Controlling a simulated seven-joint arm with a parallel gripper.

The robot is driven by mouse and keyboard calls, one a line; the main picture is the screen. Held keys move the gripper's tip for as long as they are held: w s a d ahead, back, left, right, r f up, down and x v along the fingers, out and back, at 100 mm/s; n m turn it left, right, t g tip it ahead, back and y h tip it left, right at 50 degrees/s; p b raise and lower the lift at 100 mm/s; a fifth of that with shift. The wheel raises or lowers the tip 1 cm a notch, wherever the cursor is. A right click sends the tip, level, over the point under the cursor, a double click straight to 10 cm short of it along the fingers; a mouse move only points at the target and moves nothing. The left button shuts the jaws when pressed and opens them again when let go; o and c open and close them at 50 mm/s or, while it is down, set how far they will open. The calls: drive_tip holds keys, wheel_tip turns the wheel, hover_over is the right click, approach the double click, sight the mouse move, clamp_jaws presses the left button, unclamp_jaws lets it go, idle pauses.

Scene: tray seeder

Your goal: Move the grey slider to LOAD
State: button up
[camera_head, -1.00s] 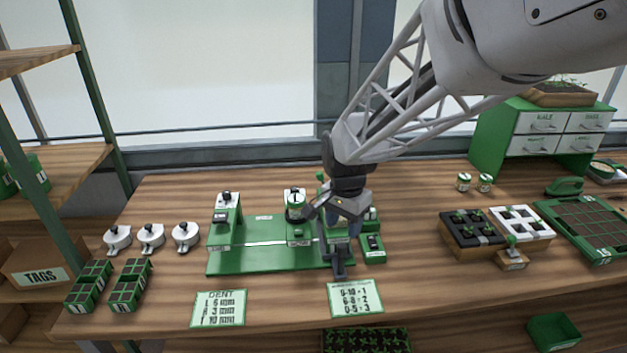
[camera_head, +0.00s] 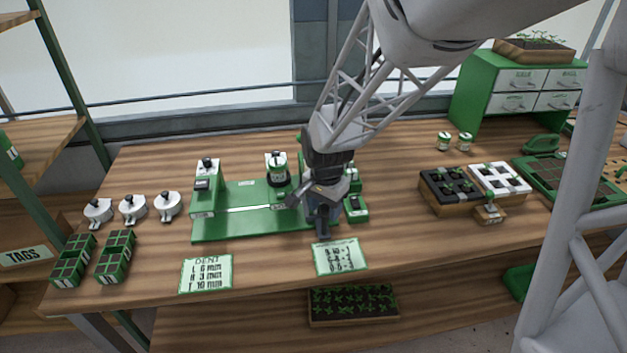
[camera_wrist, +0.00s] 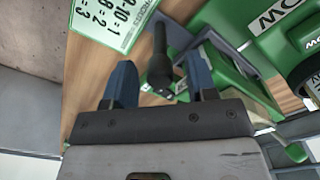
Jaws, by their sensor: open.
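The tray seeder (camera_head: 240,222) is a green machine with a flat bed, a left post and a middle dispenser, standing on the bench. A dark grey upright handle, apparently the grey slider (camera_head: 322,224), stands at the bed's front right. My gripper (camera_head: 323,203) is over it, pointing down. In the wrist view the handle (camera_wrist: 160,68) stands between my two open blue fingers, with a gap visible on each side. The handle's foot and track are mostly hidden. I cannot read a LOAD mark.
A small green switch box (camera_head: 356,208) stands close at the right. A printed card (camera_head: 340,257) lies in front. White lidded pieces (camera_head: 133,208) and green cell trays (camera_head: 114,255) are at the left. The bench between is clear.

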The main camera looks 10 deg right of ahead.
clamp_jaws()
drive_tip(key=shift+a, duration=0.15)
drive_tip(key=a, duration=1.9)
drive_tip(key=shift+a, duration=0.4)
unclamp_jaws()
drive_tip(key=shift+r, duration=0.1)
